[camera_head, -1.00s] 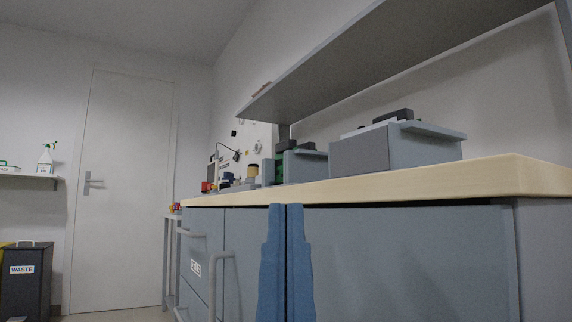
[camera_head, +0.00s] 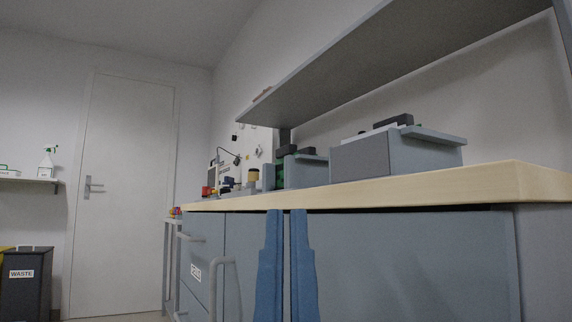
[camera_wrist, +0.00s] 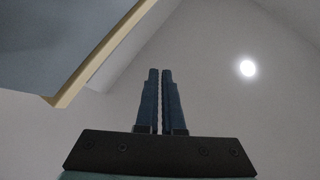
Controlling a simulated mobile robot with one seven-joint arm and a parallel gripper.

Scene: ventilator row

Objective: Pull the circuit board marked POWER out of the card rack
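My gripper (camera_head: 286,213) points up in front of the bench cabinet in the head view. Its two blue fingers have a narrow gap between them and nothing in it. The wrist view also shows the gripper (camera_wrist: 159,72) empty, its fingers close together but apart. On the bench, a grey box-like housing (camera_head: 360,160) with a dark piece on top stands to the right. A smaller grey unit (camera_head: 306,171) with a green part (camera_head: 280,173) stands farther back. I cannot tell which is the card rack. No board marked POWER is readable from this low angle.
The wooden bench top (camera_head: 430,186) runs above grey-blue cabinet doors with handles (camera_head: 222,262). A grey shelf (camera_head: 400,70) hangs over the bench. A WASTE bin (camera_head: 25,290) stands far left by a door (camera_head: 120,190). The bench edge also shows in the wrist view (camera_wrist: 105,55).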

